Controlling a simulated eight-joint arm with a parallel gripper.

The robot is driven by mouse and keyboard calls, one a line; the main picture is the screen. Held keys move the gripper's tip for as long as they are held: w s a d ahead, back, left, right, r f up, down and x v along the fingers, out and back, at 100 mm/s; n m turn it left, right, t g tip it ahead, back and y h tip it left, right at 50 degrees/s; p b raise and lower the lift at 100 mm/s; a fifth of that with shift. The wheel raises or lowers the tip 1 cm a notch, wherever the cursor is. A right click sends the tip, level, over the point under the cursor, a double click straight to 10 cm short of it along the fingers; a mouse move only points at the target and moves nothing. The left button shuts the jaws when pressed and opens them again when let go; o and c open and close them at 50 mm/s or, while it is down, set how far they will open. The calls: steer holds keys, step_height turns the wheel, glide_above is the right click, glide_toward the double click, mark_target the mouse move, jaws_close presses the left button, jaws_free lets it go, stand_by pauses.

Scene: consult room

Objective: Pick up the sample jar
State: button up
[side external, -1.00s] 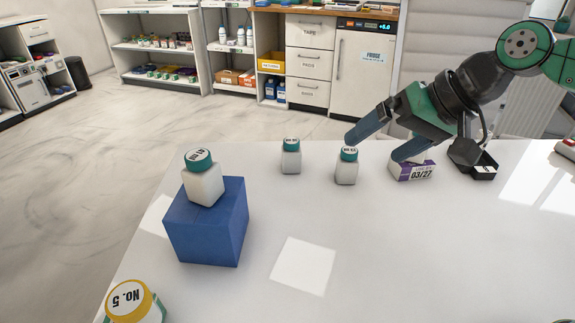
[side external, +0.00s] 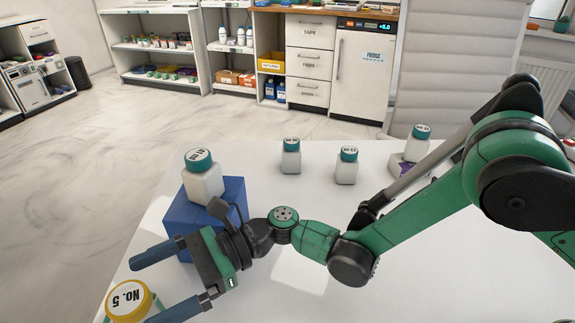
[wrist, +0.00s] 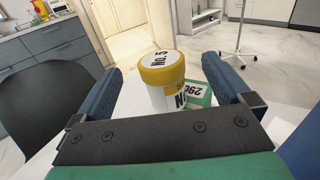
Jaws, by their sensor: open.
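A white jar with a yellow lid marked No. 5 (side external: 127,297) stands at the near left of the table, cut off by the bottom edge of the side view. In the wrist view the yellow-lidded jar (wrist: 162,72) stands upright between my two blue fingers, its label partly hidden by the gripper body. My gripper (side external: 141,292) is open, its fingers pointing toward this jar from the right. The fingers look apart from the jar, with a gap on each side in the wrist view.
A blue block (side external: 187,225) carries a teal-lidded jar (side external: 203,180) close behind my gripper. Two more teal-lidded jars (side external: 291,156) (side external: 347,166) stand farther back; another (side external: 417,143) is on a purple-and-white box.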

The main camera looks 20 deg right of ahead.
mark_target(112, 313)
steer(key=shift+a+f, duration=0.15)
steer(key=shift+f, duration=0.6)
steer(key=shift+s+a, duration=0.2)
steer(key=shift+a, duration=1.1)
steer(key=shift+s+a, duration=0.2)
steer(key=shift+a, duration=1.1)
jaws_close()
steer(key=shift+r, duration=0.15)
step_height(112, 313, up, 20)
step_height(112, 313, down, 20)
steer(key=shift+r, duration=0.1)
